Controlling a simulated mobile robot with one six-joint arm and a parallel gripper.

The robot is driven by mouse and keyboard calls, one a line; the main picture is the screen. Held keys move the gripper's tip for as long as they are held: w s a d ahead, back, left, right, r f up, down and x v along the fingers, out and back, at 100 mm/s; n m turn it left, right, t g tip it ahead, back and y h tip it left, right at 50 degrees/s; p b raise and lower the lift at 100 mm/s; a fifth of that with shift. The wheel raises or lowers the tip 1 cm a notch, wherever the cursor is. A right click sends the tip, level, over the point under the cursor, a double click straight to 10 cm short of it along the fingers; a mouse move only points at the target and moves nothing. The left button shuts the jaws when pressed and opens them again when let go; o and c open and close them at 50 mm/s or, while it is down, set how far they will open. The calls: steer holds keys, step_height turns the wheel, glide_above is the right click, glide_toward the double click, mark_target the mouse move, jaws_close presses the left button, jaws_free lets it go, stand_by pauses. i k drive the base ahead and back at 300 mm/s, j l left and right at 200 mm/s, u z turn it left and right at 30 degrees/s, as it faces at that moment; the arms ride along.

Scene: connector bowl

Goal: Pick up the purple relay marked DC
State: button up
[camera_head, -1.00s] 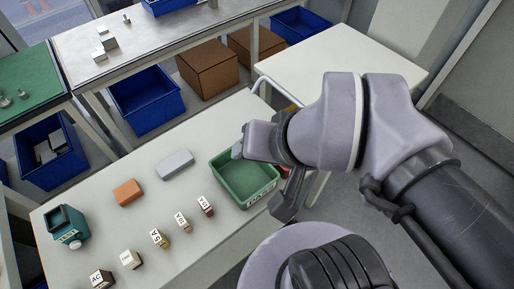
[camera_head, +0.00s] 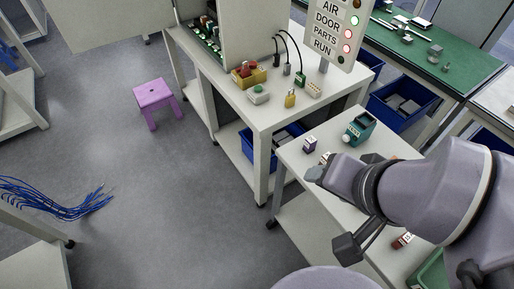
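A small dark purple block (camera_head: 310,145) with a white label, which looks like the purple relay, stands upright near the left corner of the white table (camera_head: 292,156). Its marking is too small to read. My gripper (camera_head: 330,211) is below and to the right of it in the picture, over the table's left edge, apart from it. The two fingers are spread and nothing shows between them. My arm hides much of the table's middle and the other relays there. A red relay (camera_head: 402,240) shows below the arm.
A green tray (camera_head: 431,272) is partly visible at lower right.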

mark_target(310, 143)
steer(key=i+j+z, duration=0.45)
steer(key=j, duration=0.25)
steer(key=i+j+z, duration=0.1)
steer(key=j+z, duration=0.15)
steer(key=j, duration=0.15)
steer(key=i+j+z, duration=0.25)
steer(key=j, duration=0.2)
steer(key=j+z, duration=0.25)
steer(key=j, duration=0.15)
